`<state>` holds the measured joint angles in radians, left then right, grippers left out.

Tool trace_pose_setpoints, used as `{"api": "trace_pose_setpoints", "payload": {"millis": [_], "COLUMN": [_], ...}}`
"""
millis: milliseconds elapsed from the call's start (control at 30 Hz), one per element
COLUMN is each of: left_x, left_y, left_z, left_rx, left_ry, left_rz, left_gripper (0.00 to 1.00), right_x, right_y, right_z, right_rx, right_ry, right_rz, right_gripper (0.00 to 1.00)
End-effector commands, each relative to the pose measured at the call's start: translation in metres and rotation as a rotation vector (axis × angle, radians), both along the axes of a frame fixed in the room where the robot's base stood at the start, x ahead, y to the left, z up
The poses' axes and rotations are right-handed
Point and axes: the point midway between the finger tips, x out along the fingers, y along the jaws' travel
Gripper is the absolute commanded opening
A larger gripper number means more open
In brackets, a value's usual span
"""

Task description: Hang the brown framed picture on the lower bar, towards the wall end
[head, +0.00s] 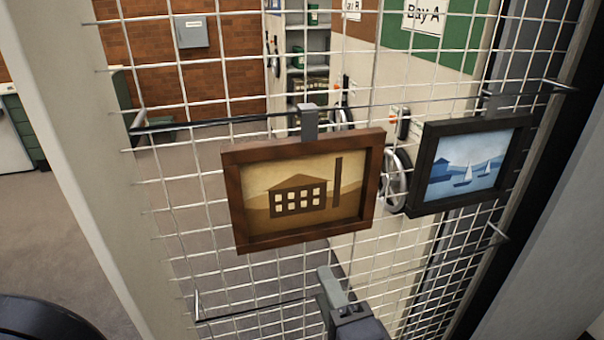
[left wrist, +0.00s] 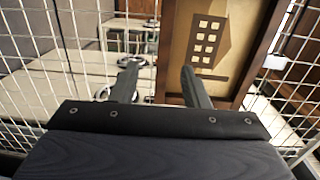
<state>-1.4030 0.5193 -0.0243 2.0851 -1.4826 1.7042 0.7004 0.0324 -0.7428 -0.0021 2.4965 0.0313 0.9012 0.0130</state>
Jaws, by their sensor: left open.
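The brown framed picture (head: 232,200) shows a tan building scene and hangs by a grey hook (head: 309,122) from the upper bar (head: 215,121) on the wire mesh. It looks slightly tilted. The lower bar (head: 250,310) runs below it, partly hidden behind my gripper, with no picture on it. My left gripper (head: 327,275) is just below the picture's bottom edge. In the left wrist view its fingers (left wrist: 162,85) are apart, and the brown frame (left wrist: 170,45) shows turned sideways, its near rail between and behind the fingertips. I cannot tell whether they touch. My right gripper is out of view.
A black framed sailboat picture (head: 470,165) hangs on the upper bar to the right, close to the brown one. A pale post (head: 75,170) stands left of the mesh and a dark post (head: 545,200) right.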

Motion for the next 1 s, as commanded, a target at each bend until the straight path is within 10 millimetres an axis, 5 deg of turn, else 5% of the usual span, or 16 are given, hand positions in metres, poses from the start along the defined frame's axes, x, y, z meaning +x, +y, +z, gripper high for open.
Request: {"api": "trace_pose_setpoints", "payload": {"millis": [267, 1000], "left_x": [0.007, 0.077], "left_y": [-0.007, 0.017], "left_z": [0.005, 0.005], "left_rx": [0.009, 0.010], "left_ry": [-0.037, -0.034], "left_rz": [-0.026, -0.024], "left_gripper": [0.42, 0.42], "right_x": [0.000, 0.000], "right_y": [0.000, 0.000], "right_z": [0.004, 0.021], "right_rx": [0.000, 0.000], "right_ry": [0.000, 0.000], "right_rz": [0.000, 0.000], "right_gripper": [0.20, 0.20]}}
